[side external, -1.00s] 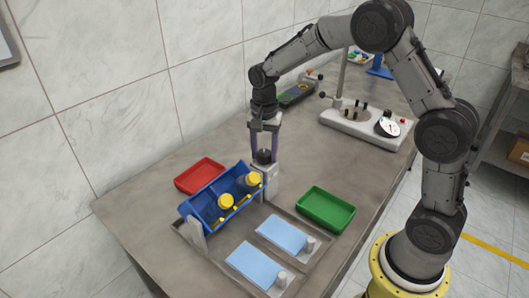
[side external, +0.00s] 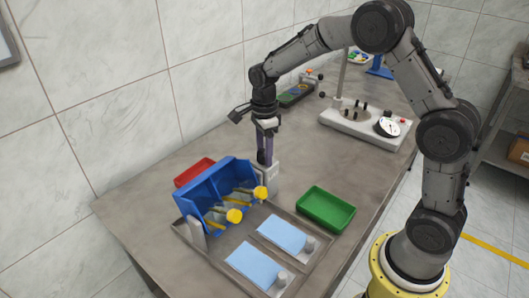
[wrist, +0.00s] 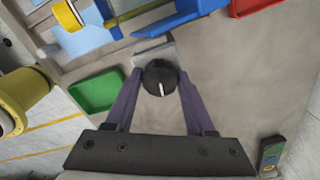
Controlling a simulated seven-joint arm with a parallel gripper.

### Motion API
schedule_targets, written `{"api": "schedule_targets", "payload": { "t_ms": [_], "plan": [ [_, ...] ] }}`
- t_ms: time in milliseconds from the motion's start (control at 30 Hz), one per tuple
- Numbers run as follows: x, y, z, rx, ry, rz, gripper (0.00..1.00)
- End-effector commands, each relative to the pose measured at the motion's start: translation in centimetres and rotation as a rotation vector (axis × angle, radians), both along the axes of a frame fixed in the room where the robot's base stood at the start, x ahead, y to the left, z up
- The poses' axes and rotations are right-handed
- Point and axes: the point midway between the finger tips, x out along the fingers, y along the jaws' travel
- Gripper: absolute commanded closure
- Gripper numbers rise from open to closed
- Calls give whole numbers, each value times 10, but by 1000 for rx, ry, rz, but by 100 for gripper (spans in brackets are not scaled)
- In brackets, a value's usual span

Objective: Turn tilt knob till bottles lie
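The blue tilt feeder (side external: 208,188) stands in the metal tray in the side view, with its open side now facing right and its back raised. Two yellow-capped bottles lie in it on their sides, their caps (side external: 234,215) and (side external: 261,192) pointing out to the right. The black tilt knob (wrist: 160,78) with a white mark shows in the wrist view on its light grey mount. My gripper (side external: 265,160) points down at the knob, and its purple fingers are closed on the knob's two sides in the wrist view (wrist: 159,84).
Two light blue pads (side external: 283,233) lie in the metal tray beside the feeder. A green bin (side external: 326,208) is to the right and a red bin (side external: 194,171) is behind the feeder. A grey stand with a dial (side external: 365,125) is farther back.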

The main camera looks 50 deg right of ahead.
Motion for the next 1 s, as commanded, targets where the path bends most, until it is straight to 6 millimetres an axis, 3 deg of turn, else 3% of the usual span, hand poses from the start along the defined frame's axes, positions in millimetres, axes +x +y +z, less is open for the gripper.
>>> {"api": "schedule_targets", "payload": {
  "t_ms": [33,133,467,1000],
  "plan": [
    [0,0,0,0,0,0,38],
    [0,0,0,0,0,1,22],
    [0,0,0,0,0,29,22],
    [0,0,0,0,0,605,22]
  ]
}}
